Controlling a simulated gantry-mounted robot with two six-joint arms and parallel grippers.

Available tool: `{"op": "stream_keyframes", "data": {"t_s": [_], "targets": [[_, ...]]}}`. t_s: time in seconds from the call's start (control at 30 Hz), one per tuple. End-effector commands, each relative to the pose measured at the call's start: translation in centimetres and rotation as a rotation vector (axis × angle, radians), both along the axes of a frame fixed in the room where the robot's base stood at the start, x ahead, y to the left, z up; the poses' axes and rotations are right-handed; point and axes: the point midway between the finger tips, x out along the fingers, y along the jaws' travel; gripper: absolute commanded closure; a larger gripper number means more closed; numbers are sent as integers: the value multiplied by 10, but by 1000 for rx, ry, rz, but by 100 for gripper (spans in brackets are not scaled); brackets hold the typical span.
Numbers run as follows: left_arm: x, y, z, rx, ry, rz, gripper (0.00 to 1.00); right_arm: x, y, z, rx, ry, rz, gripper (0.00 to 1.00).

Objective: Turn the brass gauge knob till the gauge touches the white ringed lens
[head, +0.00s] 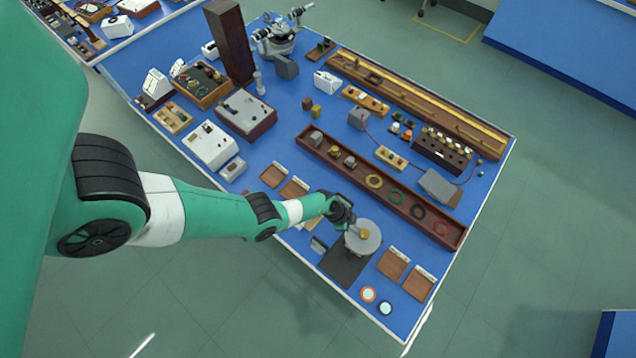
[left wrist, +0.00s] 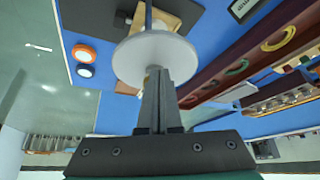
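A pale round disc (head: 361,246) with a brass knob (head: 365,233) at its middle stands above a dark mat (head: 346,268) near the bench's front edge. In the left wrist view the disc (left wrist: 133,58) lies just beyond my fingertips. My left gripper (head: 352,226) is beside the knob; in its wrist view the fingers (left wrist: 159,76) are close together and cover the disc's centre. I cannot tell whether they grip the knob. An orange-ringed lens (head: 368,294) and a pale lens with a dark-looking rim (head: 385,308) lie nearby. What is under the disc is hidden. My right gripper is out of view.
A long brown tray (head: 450,238) with coloured rings lies behind the disc. Wooden trays (head: 392,264) (head: 419,283) lie to its right. Boxes and instruments fill the back and left of the blue bench. Its front edge is close to the lenses.

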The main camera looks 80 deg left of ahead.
Motion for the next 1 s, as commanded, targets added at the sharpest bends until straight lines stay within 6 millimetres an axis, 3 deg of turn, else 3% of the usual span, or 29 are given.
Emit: {"op": "stream_keyframes", "data": {"t_s": [0.57, 0.8, 0.87, 1.0], "targets": [[-7, 4, 1, 0, -1, 0, 100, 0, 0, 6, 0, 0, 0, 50], [-6, 4, 28, 0, 0, 0, 100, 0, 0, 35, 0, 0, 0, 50], [-5, 4, 22, -1, -7, -3, 100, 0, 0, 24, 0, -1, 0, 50], [-5, 4, 32, -1, -8, -5, 100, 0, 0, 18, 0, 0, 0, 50]]}}
